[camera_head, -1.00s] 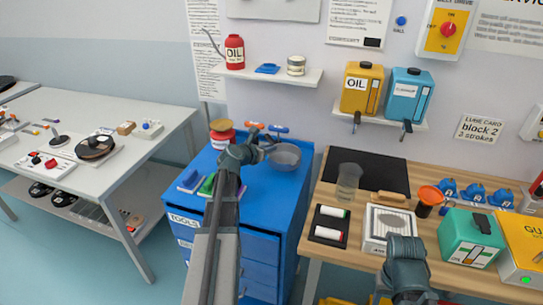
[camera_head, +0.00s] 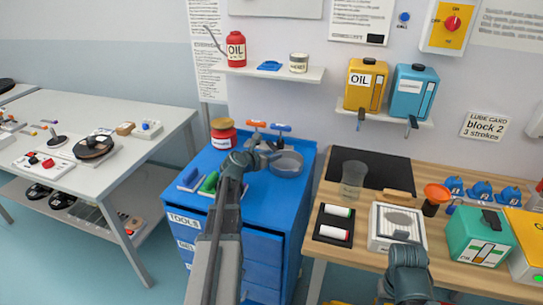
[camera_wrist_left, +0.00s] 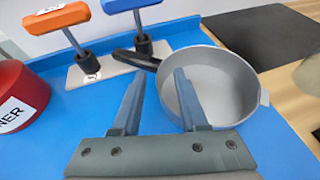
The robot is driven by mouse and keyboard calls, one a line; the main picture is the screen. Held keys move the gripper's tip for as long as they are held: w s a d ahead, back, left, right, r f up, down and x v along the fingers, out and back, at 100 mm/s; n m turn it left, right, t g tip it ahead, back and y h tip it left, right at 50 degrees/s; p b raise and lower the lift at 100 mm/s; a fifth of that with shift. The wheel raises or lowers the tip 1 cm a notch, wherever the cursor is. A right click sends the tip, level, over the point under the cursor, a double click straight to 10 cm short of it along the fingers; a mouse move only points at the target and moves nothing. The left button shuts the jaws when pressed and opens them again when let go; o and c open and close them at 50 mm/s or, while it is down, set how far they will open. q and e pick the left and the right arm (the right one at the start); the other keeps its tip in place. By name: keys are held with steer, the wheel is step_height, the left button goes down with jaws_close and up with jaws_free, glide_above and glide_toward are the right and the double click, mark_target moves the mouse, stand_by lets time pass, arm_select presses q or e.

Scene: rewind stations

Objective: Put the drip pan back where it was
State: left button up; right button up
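The drip pan, a round grey pan (camera_head: 287,164) with a short black handle, sits upright on top of the blue tool cabinet (camera_head: 255,186). In the left wrist view the pan (camera_wrist_left: 225,85) lies ahead and to the right, its handle (camera_wrist_left: 136,60) pointing left. My left gripper (camera_head: 268,154) is at the pan's left side. In the wrist view its two fingers (camera_wrist_left: 160,74) are spread with nothing held; the handle shows just beyond the tips, and the right finger overlaps the bowl in view. My right arm shows at the bottom right, but its fingers cannot be seen.
Behind the pan stand an orange-handled tool (camera_wrist_left: 58,18) and a blue-handled one (camera_wrist_left: 130,4) on a plate. A red jar (camera_head: 223,134) is at left. A workbench (camera_head: 340,257) with a clear beaker (camera_head: 353,178) is at right.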

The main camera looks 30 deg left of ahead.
arm_select(q)
steer(key=shift+r, duration=0.1)
steer(key=shift+s+r+p, duration=0.15)
steer(key=shift+r+p, duration=0.05)
steer(key=shift+p, duration=0.1)
steer(key=p+v, duration=0.4)
steer(key=v, duration=0.7)
steer(key=shift+s+r, duration=0.15)
steer(key=shift+s, duration=0.15)
